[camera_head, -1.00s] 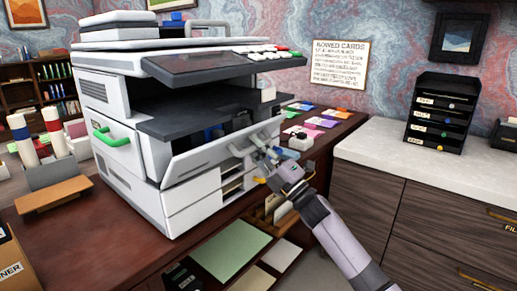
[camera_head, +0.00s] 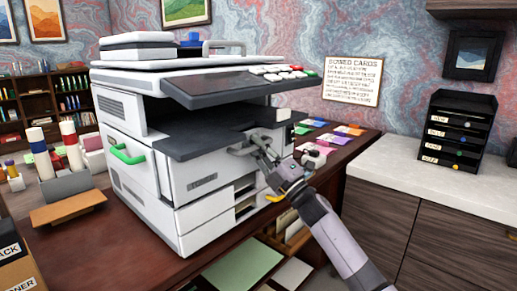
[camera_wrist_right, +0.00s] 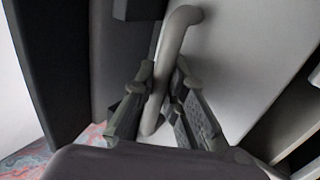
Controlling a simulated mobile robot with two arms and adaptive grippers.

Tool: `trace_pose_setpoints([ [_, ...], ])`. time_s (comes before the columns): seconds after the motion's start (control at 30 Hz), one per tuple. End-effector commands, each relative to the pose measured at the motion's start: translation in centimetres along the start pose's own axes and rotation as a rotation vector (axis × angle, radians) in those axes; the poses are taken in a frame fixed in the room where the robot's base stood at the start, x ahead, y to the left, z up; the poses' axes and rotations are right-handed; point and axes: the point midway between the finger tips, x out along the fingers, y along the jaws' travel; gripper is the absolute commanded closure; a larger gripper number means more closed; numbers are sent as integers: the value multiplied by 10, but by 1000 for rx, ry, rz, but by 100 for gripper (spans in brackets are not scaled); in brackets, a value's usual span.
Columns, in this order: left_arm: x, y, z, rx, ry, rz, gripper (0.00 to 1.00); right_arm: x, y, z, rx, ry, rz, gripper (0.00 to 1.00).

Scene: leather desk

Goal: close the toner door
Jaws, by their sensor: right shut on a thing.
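The toner door (camera_head: 210,172) is the light grey front panel of the printer (camera_head: 150,150), below the dark output shelf. It stands nearly upright, about in line with the printer's front; I cannot tell whether it is fully shut. My right gripper (camera_head: 256,147) is at the door's right part, shut on its grey handle. In the right wrist view, the curved handle (camera_wrist_right: 170,50) runs between the two fingers (camera_wrist_right: 163,95), with the pale door panel (camera_wrist_right: 240,60) beside it. The printer's interior is hidden behind the door. My left gripper is out of view.
Coloured cards (camera_head: 330,138) lie on the desk at right. A green side handle (camera_head: 128,155) and a holder with tubes (camera_head: 65,182) are at left. A white-topped cabinet (camera_head: 420,175) stands at right.

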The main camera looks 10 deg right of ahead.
Motion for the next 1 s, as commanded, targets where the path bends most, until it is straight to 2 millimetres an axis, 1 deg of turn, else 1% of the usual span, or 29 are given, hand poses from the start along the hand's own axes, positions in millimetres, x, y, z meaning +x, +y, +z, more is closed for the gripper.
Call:
trace_pose_setpoints([
  [0.47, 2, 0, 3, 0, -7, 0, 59, 1, 1, 0, -3, 0, 1, 100],
  [0.5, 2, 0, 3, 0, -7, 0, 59, 1, 1, 0, -3, 0, 1, 88],
  [0.63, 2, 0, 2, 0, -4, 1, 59, 1, 0, 0, -2, 0, 0, 79],
  [0.93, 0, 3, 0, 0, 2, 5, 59, 0, -1, 0, 0, -1, -2, 79],
  [1.0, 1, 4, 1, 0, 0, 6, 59, -3, -2, 0, 0, -1, -3, 79],
])
